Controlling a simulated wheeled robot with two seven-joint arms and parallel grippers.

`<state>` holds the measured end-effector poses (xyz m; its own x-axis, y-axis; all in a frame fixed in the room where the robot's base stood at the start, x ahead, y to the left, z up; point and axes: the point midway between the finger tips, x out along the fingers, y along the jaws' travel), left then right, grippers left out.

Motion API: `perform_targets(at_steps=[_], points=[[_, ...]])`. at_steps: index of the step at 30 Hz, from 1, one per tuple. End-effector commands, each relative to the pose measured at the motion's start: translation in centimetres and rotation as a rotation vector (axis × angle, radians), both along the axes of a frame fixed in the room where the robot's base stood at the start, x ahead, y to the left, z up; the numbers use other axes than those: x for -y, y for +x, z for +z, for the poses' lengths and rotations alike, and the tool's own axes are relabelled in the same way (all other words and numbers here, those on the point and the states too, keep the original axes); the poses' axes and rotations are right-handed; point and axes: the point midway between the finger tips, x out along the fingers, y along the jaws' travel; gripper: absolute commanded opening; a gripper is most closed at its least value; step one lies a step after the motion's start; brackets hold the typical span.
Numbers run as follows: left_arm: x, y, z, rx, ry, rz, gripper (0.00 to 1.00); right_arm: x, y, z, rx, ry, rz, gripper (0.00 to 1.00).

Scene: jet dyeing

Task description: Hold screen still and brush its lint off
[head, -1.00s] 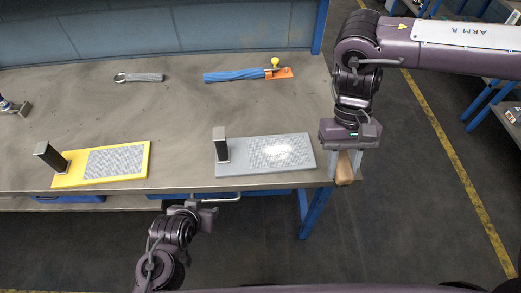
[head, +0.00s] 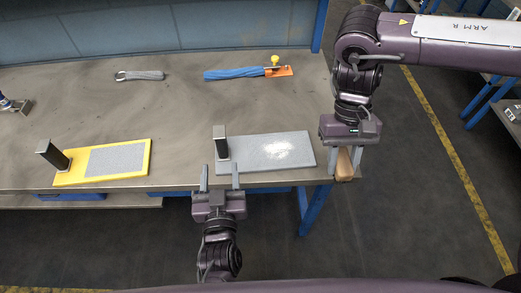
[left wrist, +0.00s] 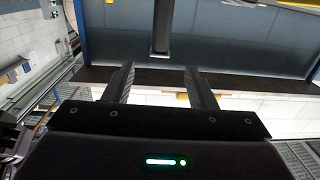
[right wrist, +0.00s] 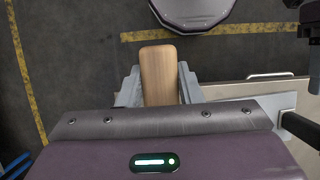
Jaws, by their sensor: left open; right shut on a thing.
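The grey flat screen (head: 285,160) lies on the bench near its front edge, with a white lint patch (head: 280,148) on top. A dark upright block handle (head: 221,142) stands at its left end. My left gripper (head: 220,168) is open and empty at the bench's front edge, its fingers pointing at the handle. In the left wrist view a dark post (left wrist: 161,27) shows centred beyond the open fingers (left wrist: 158,85). My right gripper (head: 345,160) is shut on a wooden brush (head: 344,166), right of the screen. The wood also shows in the right wrist view (right wrist: 158,75); its bristles are hidden.
A yellow-framed panel (head: 60,179) with its own dark block lies at the left of the bench (head: 130,110). Mid-bench is clear.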

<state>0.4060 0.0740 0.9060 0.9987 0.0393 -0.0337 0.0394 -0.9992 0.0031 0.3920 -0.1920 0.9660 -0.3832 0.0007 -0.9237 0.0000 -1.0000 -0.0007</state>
Motion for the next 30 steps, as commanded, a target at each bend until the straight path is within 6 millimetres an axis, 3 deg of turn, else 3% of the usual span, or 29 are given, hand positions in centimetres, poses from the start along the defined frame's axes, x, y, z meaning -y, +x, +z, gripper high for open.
perform_targets(at_steps=[8, 24, 30], points=[[0.1, 1.0, 0.3, 0.038, 0.005, 0.016, 0.51, 0.0, 0.0, -0.7, 0.000, 0.000, 0.000, 0.11], [-0.4, 8.9, 0.3, 0.037, 0.004, 0.015, 0.51, 0.0, 0.0, -4.2, 0.000, 0.000, 0.000, 0.11], [-0.5, 10.9, 0.3, 0.035, 0.005, 0.014, 0.51, 0.0, 0.0, -5.0, 0.000, 0.000, 0.000, 0.11]])
